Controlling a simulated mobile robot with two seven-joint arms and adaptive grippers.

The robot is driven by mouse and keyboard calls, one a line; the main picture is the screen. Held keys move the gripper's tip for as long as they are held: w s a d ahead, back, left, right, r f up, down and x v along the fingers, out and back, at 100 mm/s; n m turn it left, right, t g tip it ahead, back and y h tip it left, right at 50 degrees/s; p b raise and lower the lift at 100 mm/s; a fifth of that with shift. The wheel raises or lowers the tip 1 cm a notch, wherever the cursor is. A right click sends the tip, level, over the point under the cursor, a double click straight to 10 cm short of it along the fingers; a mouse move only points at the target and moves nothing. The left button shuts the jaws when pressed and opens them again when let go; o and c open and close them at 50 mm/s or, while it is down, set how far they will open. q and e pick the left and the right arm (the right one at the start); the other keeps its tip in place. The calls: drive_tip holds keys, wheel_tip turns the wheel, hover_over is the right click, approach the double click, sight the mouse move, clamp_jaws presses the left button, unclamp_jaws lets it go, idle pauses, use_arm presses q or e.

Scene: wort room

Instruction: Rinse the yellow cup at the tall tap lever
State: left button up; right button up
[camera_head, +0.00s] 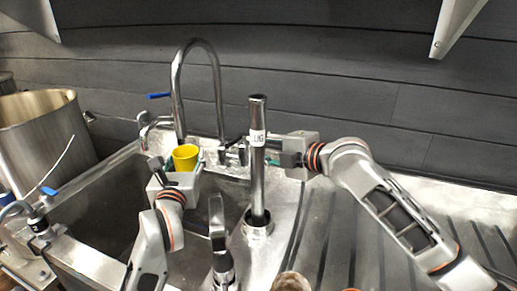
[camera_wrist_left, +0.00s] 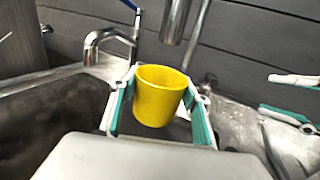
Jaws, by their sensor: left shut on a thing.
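The yellow cup (camera_head: 186,157) is upright in my left gripper (camera_head: 181,170), whose fingers close on its two sides. The cup also shows in the left wrist view (camera_wrist_left: 160,95); its inner bottom is hidden. The tall arched tap (camera_head: 177,90) stands at the sink's back edge. Its spout end (camera_wrist_left: 173,22) is above the cup, and I see no water. My right gripper (camera_head: 265,150) comes from the right, behind the steel standpipe, with its fingers apart. Small tap parts (camera_head: 238,153) show near its fingertips; whether they touch is unclear.
A steel standpipe (camera_head: 257,185) with a label rises in front of my right gripper. A short curved tap (camera_wrist_left: 100,40) and a blue lever (camera_head: 158,96) are left of the tall tap. The sink basin (camera_head: 110,200) is empty below; a steel pot (camera_head: 40,135) stands left.

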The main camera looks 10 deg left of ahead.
sight(193, 161)
use_arm(q)
drive_tip(key=shift+s+d+r, duration=0.1)
drive_tip(key=shift+s+d, duration=0.6)
drive_tip(key=shift+s, duration=0.3)
drive_tip(key=shift+s+d+p, duration=0.1)
drive_tip(key=shift+s+d, duration=0.4)
drive_tip(key=shift+s, duration=0.25)
drive_tip(key=shift+s+d+p, duration=0.15)
drive_tip(key=shift+s+d, duration=0.3)
drive_tip(key=shift+s, duration=0.25)
drive_tip(key=shift+s+d+p, duration=0.1)
drive_tip(key=shift+s+d, duration=0.4)
drive_tip(key=shift+s, duration=0.25)
use_arm(e)
drive_tip(key=shift+s+r, duration=0.1)
drive_tip(key=shift+r, duration=0.8)
